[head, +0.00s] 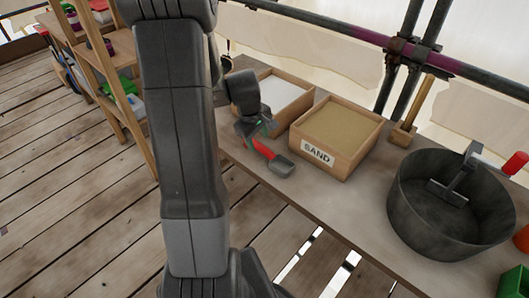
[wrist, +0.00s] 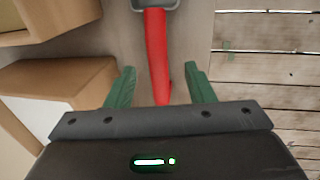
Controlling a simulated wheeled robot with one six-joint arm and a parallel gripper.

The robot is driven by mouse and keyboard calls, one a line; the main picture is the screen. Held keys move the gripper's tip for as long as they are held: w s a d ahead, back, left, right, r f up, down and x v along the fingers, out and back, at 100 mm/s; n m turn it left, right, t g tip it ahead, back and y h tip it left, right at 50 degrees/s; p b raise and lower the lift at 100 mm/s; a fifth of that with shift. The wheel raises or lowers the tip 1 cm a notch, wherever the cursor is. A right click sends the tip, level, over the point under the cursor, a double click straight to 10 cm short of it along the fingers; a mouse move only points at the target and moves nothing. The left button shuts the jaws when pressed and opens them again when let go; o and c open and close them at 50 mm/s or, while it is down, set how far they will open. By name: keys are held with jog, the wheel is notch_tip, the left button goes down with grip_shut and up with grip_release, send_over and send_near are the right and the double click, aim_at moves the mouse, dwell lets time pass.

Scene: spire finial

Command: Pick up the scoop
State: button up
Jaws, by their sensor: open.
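The scoop (head: 281,165) lies on the bench with a red handle and a grey metal bowl. In the head view it is just below my gripper (head: 266,129), left of the sand box. In the wrist view the red handle (wrist: 156,55) runs between the two green fingers of my gripper (wrist: 156,88), with the grey bowl at the top edge. The fingers are open, with a gap on each side of the handle. The handle's far end is hidden behind the gripper body. I cannot tell how far the fingers are above the handle.
A wooden box labelled SAND (head: 337,130) stands close right of the scoop. Another box with white contents (head: 283,94) is behind it. A dark tub (head: 450,205) with a tool in it stands further right. The bench's front edge (head: 300,206) is near the scoop.

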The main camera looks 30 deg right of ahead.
aim_at(261, 146)
jog(key=f, duration=0.2)
jog(key=d+f, duration=0.1)
jog(key=f, duration=0.1)
jog(key=shift+d, duration=0.1)
grip_shut()
notch_tip(261, 146, up, 10)
jog(key=shift+p, duration=0.35)
